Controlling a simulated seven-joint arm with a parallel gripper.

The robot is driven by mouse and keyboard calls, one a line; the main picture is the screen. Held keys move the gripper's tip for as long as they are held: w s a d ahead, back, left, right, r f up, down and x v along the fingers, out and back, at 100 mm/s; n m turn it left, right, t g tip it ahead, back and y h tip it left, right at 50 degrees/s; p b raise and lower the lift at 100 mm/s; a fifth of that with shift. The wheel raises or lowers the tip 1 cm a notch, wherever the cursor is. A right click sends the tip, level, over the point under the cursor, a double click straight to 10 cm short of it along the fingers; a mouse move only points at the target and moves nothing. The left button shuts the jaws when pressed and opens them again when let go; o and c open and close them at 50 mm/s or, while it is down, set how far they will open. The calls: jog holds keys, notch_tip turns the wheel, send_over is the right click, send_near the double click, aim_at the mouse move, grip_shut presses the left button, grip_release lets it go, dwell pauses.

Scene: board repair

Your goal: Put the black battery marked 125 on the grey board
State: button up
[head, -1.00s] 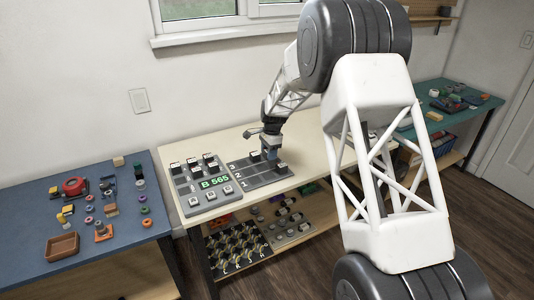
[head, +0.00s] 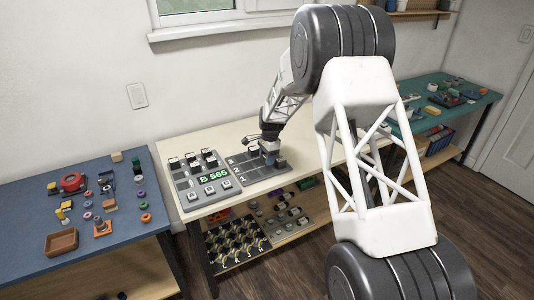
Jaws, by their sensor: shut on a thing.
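The dark grey board (head: 249,180) with row numbers 1, 2 and 3 lies on the cream table. My gripper (head: 270,157) is low over its far right part, pointing down and shut on a small dark block. My fingers mostly hide that block, and no 125 marking can be read. Another dark block (head: 282,164) shows on the board's right side, close beside my gripper. I cannot tell whether the held block touches the board.
Left of the board is a grey panel (head: 196,207) with a green "B 565" display and several black-and-white blocks. A blue table (head: 30,240) with loose parts stands at left, a teal table (head: 470,105) at right. A shelf below holds several parts.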

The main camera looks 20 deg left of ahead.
aim_at(267, 171)
jog(key=shift+f, duration=1.75)
jog(key=shift+f, duration=0.55)
jog(key=o, duration=1.1)
jog(key=shift+c, duration=0.2)
jog(key=shift+r, duration=0.1)
jog(key=shift+w+d+r, duration=0.15)
jog(key=shift+r, duration=1.75)
jog(key=shift+w+d+r, duration=0.15)
jog(key=shift+r, duration=1.7)
jog(key=shift+r, duration=0.1)
